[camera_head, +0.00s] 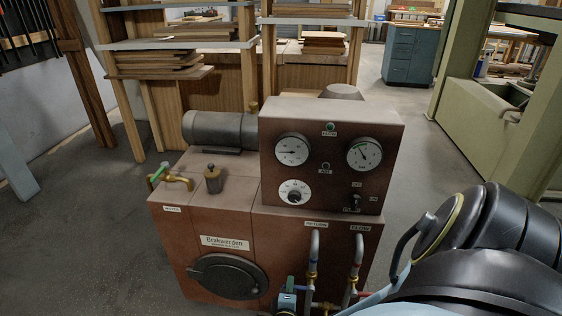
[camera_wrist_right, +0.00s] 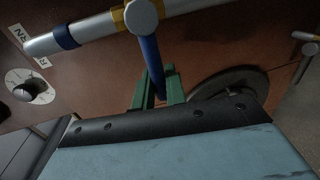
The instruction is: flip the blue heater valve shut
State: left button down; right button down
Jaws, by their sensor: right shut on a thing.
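The blue valve lever (camera_wrist_right: 152,65) reaches out from the round fitting on the pipe (camera_wrist_right: 95,27) in the right wrist view. It stands across the pipe. My right gripper (camera_wrist_right: 158,92) has its green fingers shut around the lever's outer end. In the head view the lever (camera_head: 297,288) shows small at the lower front of the brown heater (camera_head: 228,222), by the return pipe (camera_head: 314,250). My left gripper is not in view.
The flow pipe (camera_head: 357,262) stands just right of the return pipe. A round black hatch (camera_head: 228,277) is on the heater's front. A brass tap with a green handle (camera_head: 175,179) sticks out on the left. Gauges and a switch fill the panel (camera_head: 330,160). Floor is clear at left.

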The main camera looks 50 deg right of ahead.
jog(key=shift+a+f, duration=0.1)
jog(key=shift+f, duration=0.05)
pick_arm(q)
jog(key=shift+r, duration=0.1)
pick_arm(e)
jog(key=c, duration=1.5)
grip_release()
